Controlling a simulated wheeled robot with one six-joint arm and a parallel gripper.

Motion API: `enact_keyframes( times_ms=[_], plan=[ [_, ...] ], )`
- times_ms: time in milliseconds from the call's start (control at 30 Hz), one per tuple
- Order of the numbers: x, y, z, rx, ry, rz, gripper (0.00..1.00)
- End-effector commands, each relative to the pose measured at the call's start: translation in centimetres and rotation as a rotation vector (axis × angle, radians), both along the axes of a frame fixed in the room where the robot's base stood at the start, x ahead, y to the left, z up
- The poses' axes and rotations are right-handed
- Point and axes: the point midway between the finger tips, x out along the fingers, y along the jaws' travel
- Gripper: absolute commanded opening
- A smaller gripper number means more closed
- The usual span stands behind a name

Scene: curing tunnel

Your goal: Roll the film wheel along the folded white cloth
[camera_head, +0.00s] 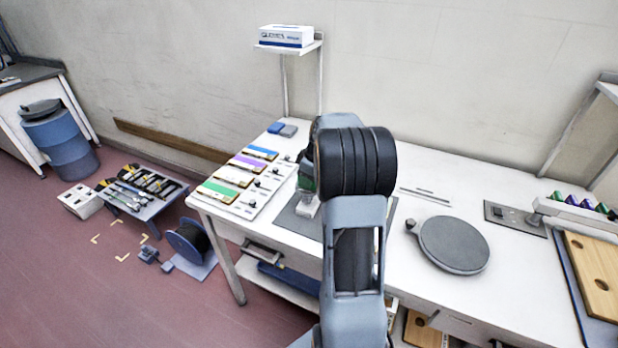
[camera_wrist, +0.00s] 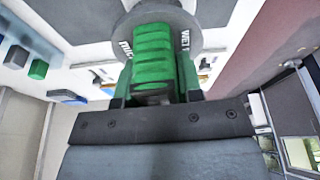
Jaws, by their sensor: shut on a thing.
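My gripper (camera_wrist: 154,78) is shut on the green ribbed grip of the film wheel (camera_wrist: 153,58). I cannot tell whether that pale shape is the folded white cloth or part of the wheel. The cloth is not clearly seen in either view.
Panels with green, purple and blue bands (camera_head: 244,176) lie left on the white bench (camera_head: 420,285). A round grey plate (camera_head: 453,244) sits to the right. A wooden board (camera_head: 597,275) is at far right. A shelf with a box (camera_head: 287,36) stands behind.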

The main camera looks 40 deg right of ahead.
Motion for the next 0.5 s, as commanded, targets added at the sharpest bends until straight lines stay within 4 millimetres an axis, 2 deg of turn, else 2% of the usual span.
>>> enact_keyframes(
  times_ms=[500],
  plan=[
    [-0.8, 1.3, -0.2, 0.000, 0.000, -0.001, 0.01]
  ],
)
